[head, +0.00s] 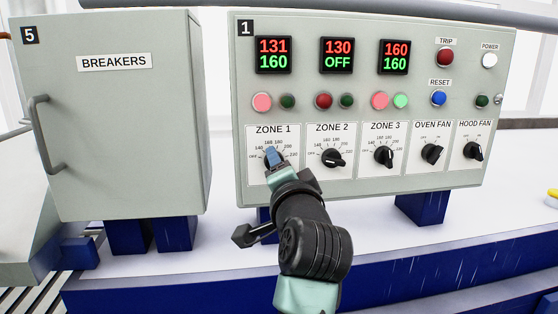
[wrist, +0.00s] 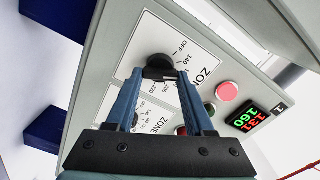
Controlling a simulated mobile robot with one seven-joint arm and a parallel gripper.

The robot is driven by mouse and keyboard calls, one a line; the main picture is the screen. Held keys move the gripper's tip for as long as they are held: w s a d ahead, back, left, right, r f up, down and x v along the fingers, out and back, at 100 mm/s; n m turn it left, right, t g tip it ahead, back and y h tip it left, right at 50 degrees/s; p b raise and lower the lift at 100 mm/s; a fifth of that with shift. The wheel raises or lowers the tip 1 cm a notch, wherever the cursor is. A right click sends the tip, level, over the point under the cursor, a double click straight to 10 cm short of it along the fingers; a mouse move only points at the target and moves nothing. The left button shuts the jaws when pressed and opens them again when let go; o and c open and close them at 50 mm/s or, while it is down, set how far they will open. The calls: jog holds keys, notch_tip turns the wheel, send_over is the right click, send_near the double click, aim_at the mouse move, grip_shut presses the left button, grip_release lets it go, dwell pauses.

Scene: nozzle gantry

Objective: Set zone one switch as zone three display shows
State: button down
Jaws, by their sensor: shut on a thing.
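The zone one switch (wrist: 153,62) is a black round knob on a white dial plate, seen in the wrist view. My gripper (wrist: 164,76) is shut on it, with a blue finger on either side. In the head view my gripper (head: 273,157) covers most of this knob, so its pointer setting is hard to read. The zone one display (head: 273,55) reads 131 in red over 160 in green. The zone three display (head: 395,57) reads 160 in red over 160 in green.
The zone two knob (head: 332,158) and zone three knob (head: 384,156) sit to the right, then the oven fan knob (head: 431,154) and hood fan knob (head: 473,151). The zone two display (head: 337,55) reads 130 over OFF. A breakers cabinet (head: 115,120) stands left.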

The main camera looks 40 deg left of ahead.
jog(key=shift+m+p, duration=0.35)
jog(key=shift+m, duration=0.75)
jog(key=shift+c, duration=1.4)
grip_release()
jog(key=b+v, duration=0.5)
jog(key=v, duration=0.8)
